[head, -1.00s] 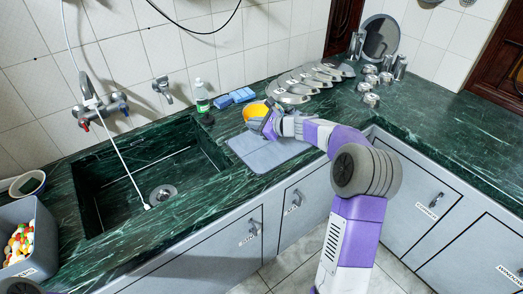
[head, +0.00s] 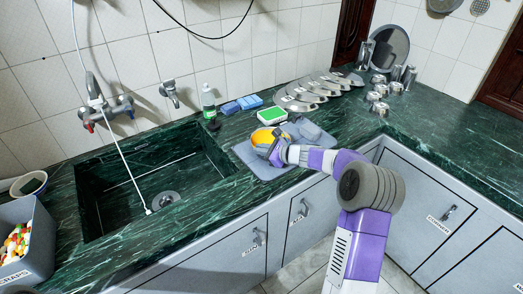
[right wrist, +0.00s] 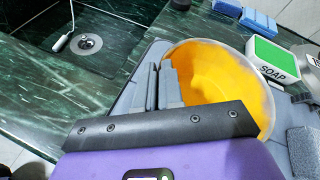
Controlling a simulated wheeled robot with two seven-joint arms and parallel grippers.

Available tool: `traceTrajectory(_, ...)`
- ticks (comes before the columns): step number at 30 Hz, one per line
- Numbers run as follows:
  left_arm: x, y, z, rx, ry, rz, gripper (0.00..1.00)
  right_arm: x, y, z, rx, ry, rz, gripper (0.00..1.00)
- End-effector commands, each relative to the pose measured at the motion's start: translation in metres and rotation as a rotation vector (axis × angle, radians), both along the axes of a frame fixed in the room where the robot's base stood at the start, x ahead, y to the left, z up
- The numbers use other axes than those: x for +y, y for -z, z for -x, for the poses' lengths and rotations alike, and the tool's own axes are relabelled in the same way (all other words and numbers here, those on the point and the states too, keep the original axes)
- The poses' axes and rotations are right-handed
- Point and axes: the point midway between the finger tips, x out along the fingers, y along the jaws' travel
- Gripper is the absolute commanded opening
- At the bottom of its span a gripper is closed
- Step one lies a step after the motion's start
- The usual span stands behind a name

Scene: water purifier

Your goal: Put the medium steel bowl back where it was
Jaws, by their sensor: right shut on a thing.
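A bowl (head: 265,136) with a yellow-orange inside is at the grey mat (head: 246,154) to the right of the sink. No plain steel colour shows on it. My right gripper (head: 273,148) is shut on its near rim. In the right wrist view the fingers (right wrist: 162,86) pinch the left side of the bowl (right wrist: 222,85), and its inside faces the camera. Whether the bowl rests on the mat or hangs just above it I cannot tell. Several steel bowls or lids (head: 303,98) stand in a row at the back wall. My left gripper is not in view.
A green-topped soap box (head: 271,115) is just behind the bowl. A grey sponge (head: 308,128) lies on the mat to its right. Blue sponges (head: 240,104) and a bottle (head: 209,104) stand behind. The sink (head: 150,180) opens at left. Steel cups (head: 380,92) stand at right.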

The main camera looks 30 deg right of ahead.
Motion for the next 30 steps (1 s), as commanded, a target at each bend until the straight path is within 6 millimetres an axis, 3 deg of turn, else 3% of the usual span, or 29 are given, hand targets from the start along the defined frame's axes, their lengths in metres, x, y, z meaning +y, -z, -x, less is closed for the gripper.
traceTrajectory(1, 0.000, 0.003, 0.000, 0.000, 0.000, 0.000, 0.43, 0.000, 0.002, 0.000, -0.001, -0.001, 0.000, 0.00)
traceTrajectory(3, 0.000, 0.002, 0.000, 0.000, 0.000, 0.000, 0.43, 0.000, 0.001, 0.000, 0.000, 0.000, 0.000, 0.16)
traceTrajectory(7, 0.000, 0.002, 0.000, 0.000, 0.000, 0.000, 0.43, 0.000, 0.001, 0.000, 0.000, 0.000, 0.000, 0.32)
traceTrajectory(18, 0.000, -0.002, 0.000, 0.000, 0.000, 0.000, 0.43, -0.002, -0.003, 0.003, 0.000, 0.001, 0.001, 0.32)
traceTrajectory(30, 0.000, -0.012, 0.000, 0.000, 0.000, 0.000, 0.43, -0.029, -0.034, 0.073, 0.000, 0.003, 0.002, 0.32)
